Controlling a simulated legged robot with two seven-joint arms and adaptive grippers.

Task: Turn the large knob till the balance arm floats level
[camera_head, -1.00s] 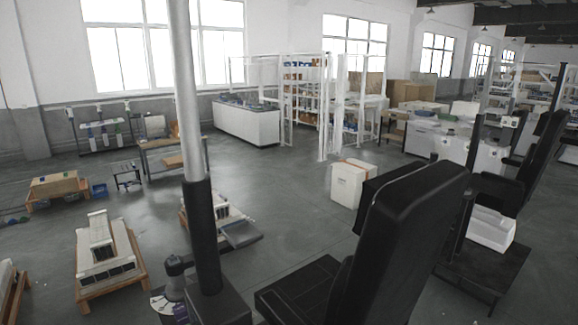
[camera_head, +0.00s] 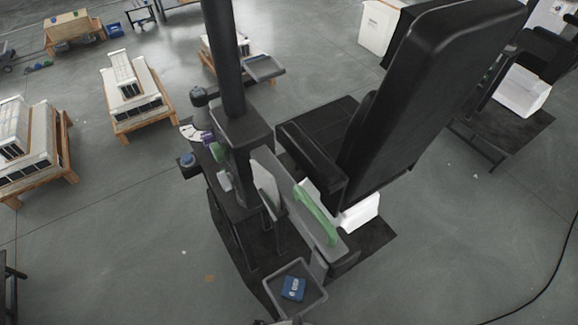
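A dark workstation with an upright black column (camera_head: 224,60) stands near the middle of the head view. Small round parts sit on its left side: a dark one (camera_head: 199,95) and one with a blue top (camera_head: 188,160). I cannot tell whether either is the large knob. I cannot make out a balance arm for certain. A long green handle (camera_head: 316,214) lies along a grey panel on the station's right side. Neither of my grippers is in view.
A black high-backed chair (camera_head: 425,80) stands right of the column. A grey tray (camera_head: 270,299) holding a blue box (camera_head: 293,288) is at the front. Pallets with pale units (camera_head: 135,88) stand on the left.

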